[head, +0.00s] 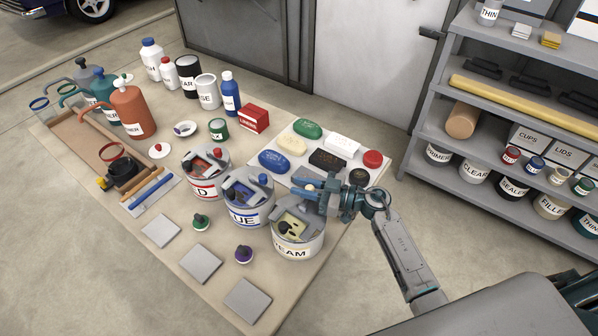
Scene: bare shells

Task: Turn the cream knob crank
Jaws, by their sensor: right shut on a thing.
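The cream tin (297,247), labelled with letters ending in "EAM", stands at the right front of the table. Its grey lid has an opening showing pale yellow inside. My right gripper (317,190) reaches in from the right above the tin's back rim. It is shut on the knob of the crank; a small cream-tan bit of the knob (309,187) shows at the fingertips. The gripper hides most of the crank. My left gripper is not in view.
The blue tin (247,214) stands close left of the cream tin, with the red tin (204,185) beyond it. A white tray (300,171) of coloured blocks lies behind. Stoppers and grey squares lie in front. A shelf (478,100) stands at the right.

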